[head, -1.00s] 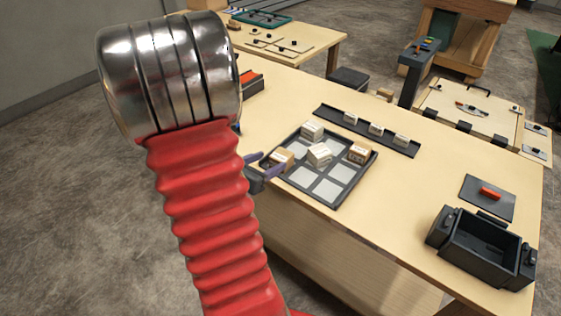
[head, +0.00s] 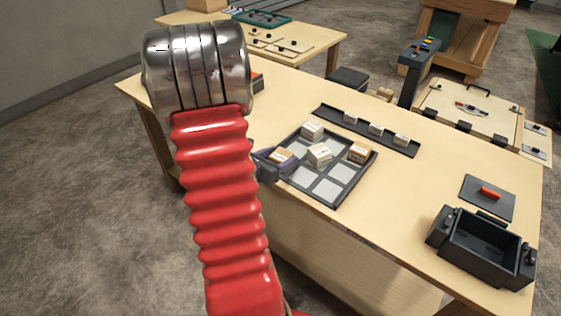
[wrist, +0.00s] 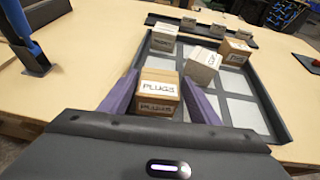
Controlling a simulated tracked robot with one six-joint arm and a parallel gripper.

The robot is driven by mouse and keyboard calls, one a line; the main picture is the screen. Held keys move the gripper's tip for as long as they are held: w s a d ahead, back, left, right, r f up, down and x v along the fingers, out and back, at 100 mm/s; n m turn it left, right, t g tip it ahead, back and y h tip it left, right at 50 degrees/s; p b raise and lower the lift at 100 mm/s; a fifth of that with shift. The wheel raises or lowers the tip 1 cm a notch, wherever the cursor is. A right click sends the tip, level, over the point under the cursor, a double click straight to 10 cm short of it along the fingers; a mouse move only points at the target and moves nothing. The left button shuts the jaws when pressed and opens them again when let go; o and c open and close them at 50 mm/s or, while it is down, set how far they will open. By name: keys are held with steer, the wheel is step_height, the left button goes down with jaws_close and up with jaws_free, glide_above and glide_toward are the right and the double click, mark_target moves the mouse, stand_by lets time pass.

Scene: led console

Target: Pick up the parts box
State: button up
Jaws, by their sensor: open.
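A brown box labelled PLUGS (wrist: 158,90) sits at the near left of a dark grid tray (wrist: 265,110). It also shows in the head view (head: 284,155). My gripper (wrist: 160,80) is open, with one purple finger on each side of this box. I cannot tell whether the fingers touch it. In the head view my gripper (head: 270,163) reaches the tray's left edge, partly hidden behind my red arm. Two white boxes (head: 312,131) (head: 319,153) and another brown box (head: 358,151) stand on the tray.
A dark rail (head: 358,133) with several small white blocks lies behind the tray. A black open bin (head: 483,250) and a dark plate with a red handle (head: 489,193) are at the right. The wooden tabletop between tray and bin is clear.

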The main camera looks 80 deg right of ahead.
mark_target(287, 152)
steer(key=shift+x, duration=2.5)
steer(key=shift+w, duration=0.15)
steer(key=shift+c, duration=0.7)
steer(key=c, duration=0.7)
steer(key=shift+r, duration=0.1)
steer(key=shift+r, duration=4.9)
